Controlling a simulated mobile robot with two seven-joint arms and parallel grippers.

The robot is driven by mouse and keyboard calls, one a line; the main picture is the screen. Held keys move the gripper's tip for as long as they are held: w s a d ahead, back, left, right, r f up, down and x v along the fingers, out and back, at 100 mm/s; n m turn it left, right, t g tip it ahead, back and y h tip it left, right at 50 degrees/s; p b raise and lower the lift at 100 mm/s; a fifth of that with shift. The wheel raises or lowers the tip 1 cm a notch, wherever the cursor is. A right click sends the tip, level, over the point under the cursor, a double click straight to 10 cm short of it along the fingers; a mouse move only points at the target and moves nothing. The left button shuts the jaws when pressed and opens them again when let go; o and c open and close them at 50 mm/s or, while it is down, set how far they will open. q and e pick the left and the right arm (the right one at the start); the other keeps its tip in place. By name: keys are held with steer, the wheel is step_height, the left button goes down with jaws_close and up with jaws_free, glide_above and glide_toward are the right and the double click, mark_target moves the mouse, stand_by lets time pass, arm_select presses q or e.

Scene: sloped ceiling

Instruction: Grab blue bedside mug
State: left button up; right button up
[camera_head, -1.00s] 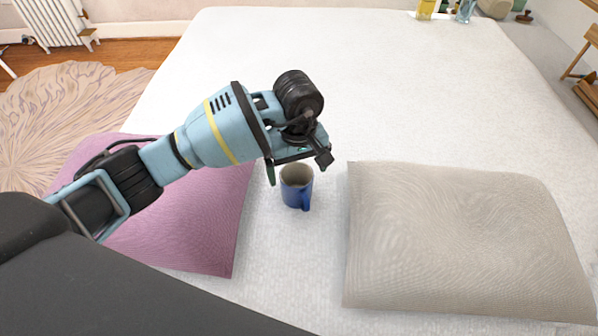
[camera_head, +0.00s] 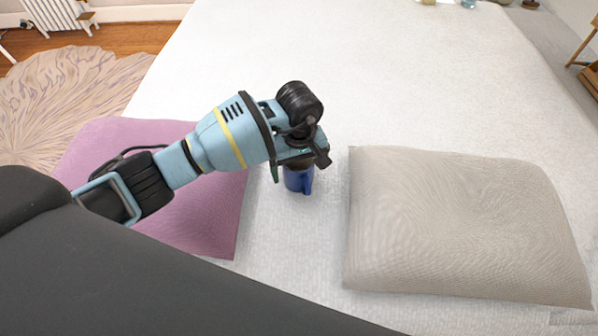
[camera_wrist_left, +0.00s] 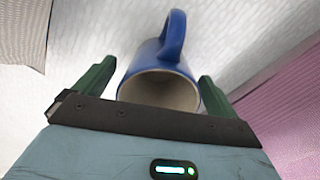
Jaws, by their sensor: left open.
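The blue mug (camera_head: 299,181) stands on the white bed between two pillows, and my left gripper (camera_head: 290,172) covers its upper part in the head view. In the left wrist view the mug (camera_wrist_left: 160,68) has its open, pale inside facing the camera and its handle pointing to the top. My left gripper (camera_wrist_left: 152,78) is open, with one green finger on each side of the mug's rim. I cannot tell whether the fingers touch it. My right gripper is not in view.
A pink pillow (camera_head: 215,215) lies left of the mug under my left arm. A beige pillow (camera_head: 460,225) lies to its right. The white bed (camera_head: 400,80) is clear beyond them. Small items stand at the far edge.

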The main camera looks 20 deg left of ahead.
arm_select(q)
steer(key=shift+f, duration=0.85)
steer(key=c, duration=1.3)
steer(key=shift+o, duration=0.2)
steer(key=shift+r, duration=0.1)
step_height(320, 180, up, 10)
